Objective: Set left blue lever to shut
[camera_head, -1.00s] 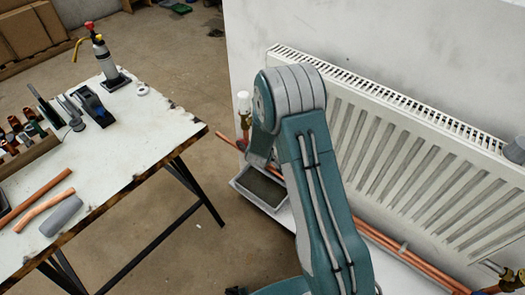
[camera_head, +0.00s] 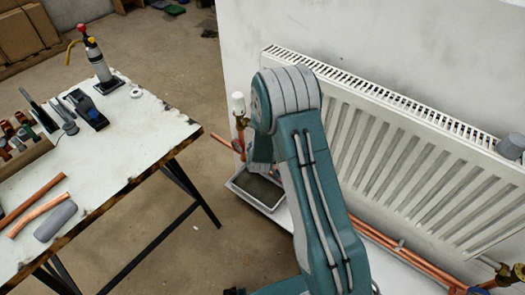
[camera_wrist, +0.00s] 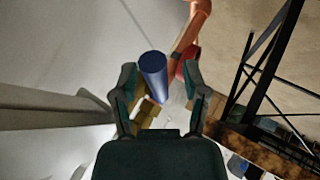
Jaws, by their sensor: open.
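In the wrist view, a blue lever (camera_wrist: 153,74) shows as a rounded cylinder with its end toward the camera, joined to brass fittings (camera_wrist: 147,112). My gripper (camera_wrist: 160,80) is open, with one finger on each side of the blue lever. The lever appears between the fingers; I cannot tell whether either finger touches it. In the head view, my own arm hides the gripper and the blue lever. A white-capped valve (camera_head: 239,104) stands at the radiator's left end.
The radiator (camera_head: 400,150) fills the right side, with copper pipes (camera_head: 410,255) below it. A grey tray (camera_head: 258,190) lies under its left end. A workbench (camera_head: 130,140) with tools stands at left. The wrist view shows a copper pipe (camera_wrist: 190,30) and a red part (camera_wrist: 187,62) close to the gripper.

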